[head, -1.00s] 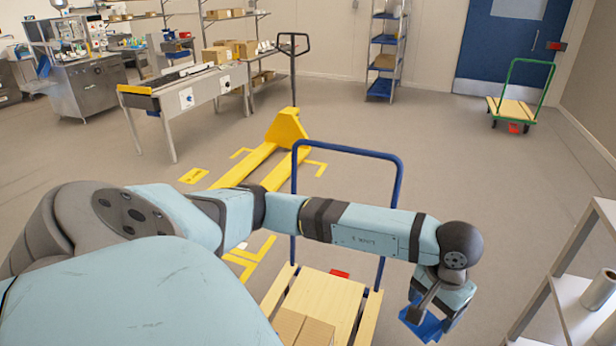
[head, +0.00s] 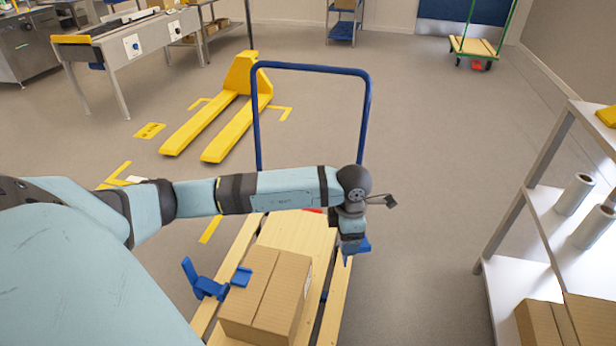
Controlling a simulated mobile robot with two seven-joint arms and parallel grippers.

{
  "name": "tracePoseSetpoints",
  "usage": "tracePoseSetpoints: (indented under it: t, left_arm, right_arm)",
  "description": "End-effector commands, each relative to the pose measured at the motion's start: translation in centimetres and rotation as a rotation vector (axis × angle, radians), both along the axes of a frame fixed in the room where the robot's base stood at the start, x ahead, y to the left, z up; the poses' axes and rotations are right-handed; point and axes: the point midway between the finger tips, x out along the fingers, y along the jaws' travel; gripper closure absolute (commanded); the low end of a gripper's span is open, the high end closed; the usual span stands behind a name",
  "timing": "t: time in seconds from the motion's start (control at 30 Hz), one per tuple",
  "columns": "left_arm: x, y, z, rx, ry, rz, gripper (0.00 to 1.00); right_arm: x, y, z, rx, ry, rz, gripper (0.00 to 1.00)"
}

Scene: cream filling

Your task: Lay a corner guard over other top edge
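My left gripper (head: 350,250) hangs fingers down at the right far corner of a cardboard box (head: 262,292). It appears shut on a blue corner guard (head: 365,245), which is mostly hidden by the gripper. Another blue piece (head: 207,288) is at the box's left side, with a flat pad (head: 241,277) at the left top edge and an upright flap further left. I cannot tell exactly how it rests there. The box stands on a wooden cart deck (head: 296,233). My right gripper is not in view.
The cart's blue handle frame (head: 312,67) rises behind my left arm. A shelf (head: 560,215) with rolls and boxes stands at right. A yellow pallet jack (head: 228,120) is behind the cart. The floor between cart and shelf is clear.

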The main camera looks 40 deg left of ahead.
Motion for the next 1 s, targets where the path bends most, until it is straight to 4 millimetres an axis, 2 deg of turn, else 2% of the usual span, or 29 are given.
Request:
tracePoseSetpoints:
  t: [0.03,0.1,0.8,1.0]
  left_arm:
    - [0.1,0.5,-2.4,0.000,0.001,0.117,0.50]
    - [0.2,1.2,-4.3,0.001,0.001,0.300,0.50]
    - [0.1,8.9,-23.5,0.004,0.002,2.119,0.50]
    - [-0.2,10.9,-27.6,0.002,0.000,2.543,0.50]
  right_arm:
    - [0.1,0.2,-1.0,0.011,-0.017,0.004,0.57]
    - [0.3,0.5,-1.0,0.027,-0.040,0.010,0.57]
    - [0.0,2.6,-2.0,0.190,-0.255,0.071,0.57]
    - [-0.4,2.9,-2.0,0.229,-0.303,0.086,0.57]
